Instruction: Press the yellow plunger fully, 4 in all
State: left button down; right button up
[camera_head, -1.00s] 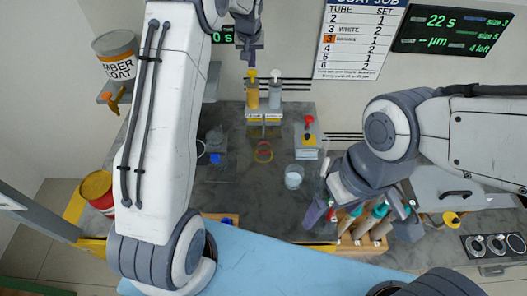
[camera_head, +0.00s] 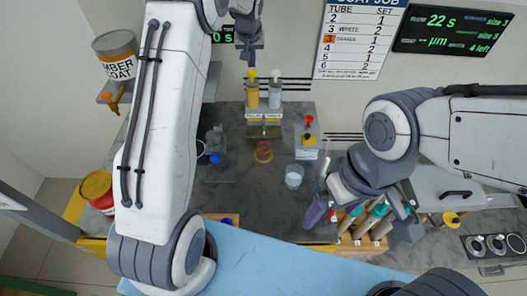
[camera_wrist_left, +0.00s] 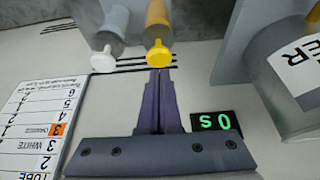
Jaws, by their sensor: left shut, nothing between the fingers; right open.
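The yellow plunger (camera_head: 251,73) tops an amber cylinder on a stand at the back of the bench. In the left wrist view the yellow plunger (camera_wrist_left: 158,52) stands just beyond the fingertips. My left gripper (camera_head: 250,64) is shut and empty, with its purple fingers right by the plunger head. In the left wrist view its fingertips (camera_wrist_left: 158,76) line up with the yellow plunger; I cannot tell whether they touch. A white plunger (camera_head: 276,73) on a grey cylinder stands to the right. My right gripper (camera_head: 362,218) is open at the rod rack.
A rack holds wooden rods (camera_head: 362,229) by my right gripper. A clear cup (camera_head: 293,176), a red-button device (camera_head: 308,132) and coloured rings (camera_head: 263,152) are on the bench. An amber coat can (camera_head: 116,55) hangs at left. A dark display (camera_head: 453,31) reads 22 s.

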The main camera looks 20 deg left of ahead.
aim_at(252, 72)
pick_arm(q)
jog(key=shift+f, duration=0.15)
jog(key=shift+f+b, duration=1.2)
jog(key=shift+f, duration=0.45)
jog(key=shift+r, duration=0.1)
jog(key=shift+r+p, duration=1.45)
jog(key=shift+r, duration=0.3)
jog(key=shift+f, duration=0.1)
